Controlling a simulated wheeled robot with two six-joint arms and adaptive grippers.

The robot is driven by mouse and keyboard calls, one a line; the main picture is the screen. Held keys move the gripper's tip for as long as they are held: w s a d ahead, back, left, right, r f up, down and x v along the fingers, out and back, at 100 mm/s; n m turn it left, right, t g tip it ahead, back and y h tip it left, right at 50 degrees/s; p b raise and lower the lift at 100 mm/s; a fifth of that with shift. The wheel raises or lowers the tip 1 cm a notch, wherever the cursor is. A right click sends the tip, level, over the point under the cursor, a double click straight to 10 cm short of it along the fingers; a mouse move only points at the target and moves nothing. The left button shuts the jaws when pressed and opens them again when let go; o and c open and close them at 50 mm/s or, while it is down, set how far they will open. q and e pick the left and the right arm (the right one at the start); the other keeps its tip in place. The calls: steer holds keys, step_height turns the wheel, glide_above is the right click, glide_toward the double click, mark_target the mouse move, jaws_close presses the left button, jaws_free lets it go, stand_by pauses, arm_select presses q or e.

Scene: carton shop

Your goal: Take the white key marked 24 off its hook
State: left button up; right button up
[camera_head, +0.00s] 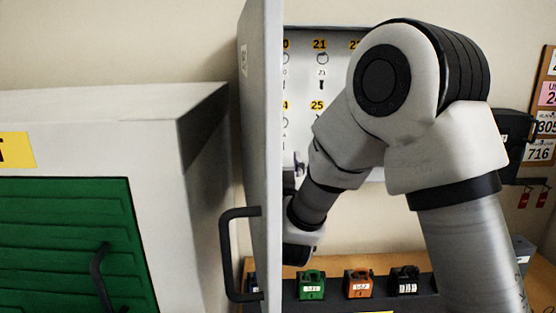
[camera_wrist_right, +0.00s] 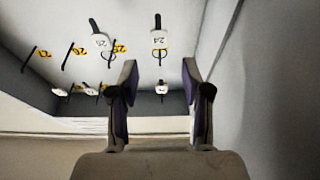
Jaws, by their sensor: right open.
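The white key marked 24 (camera_wrist_right: 159,40) hangs on a dark hook in the right wrist view, its number upside down in the picture. It shows just above the gap between my right gripper's fingertips. My right gripper (camera_wrist_right: 160,78) is open, with nothing between its fingers. The key and the fingers are apart. In the head view my right arm reaches into the key cabinet (camera_head: 337,32), and the cabinet door hides most of the gripper. Key 24 cannot be made out there. My left gripper is not in view.
Another white key (camera_wrist_right: 100,41) hangs just left of key 24, with empty hooks further left. The cabinet's side wall (camera_wrist_right: 222,40) is close on the right. In the head view the open door (camera_head: 262,130) stands left of my arm. Several padlocks (camera_head: 358,284) sit below.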

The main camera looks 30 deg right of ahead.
steer(key=p+x, duration=0.3)
steer(key=x, duration=0.6)
steer(key=shift+d, duration=0.2)
stand_by(0.3)
steer(key=c, duration=0.7)
steer(key=shift+c, duration=0.3)
steer(key=shift+r, duration=0.2)
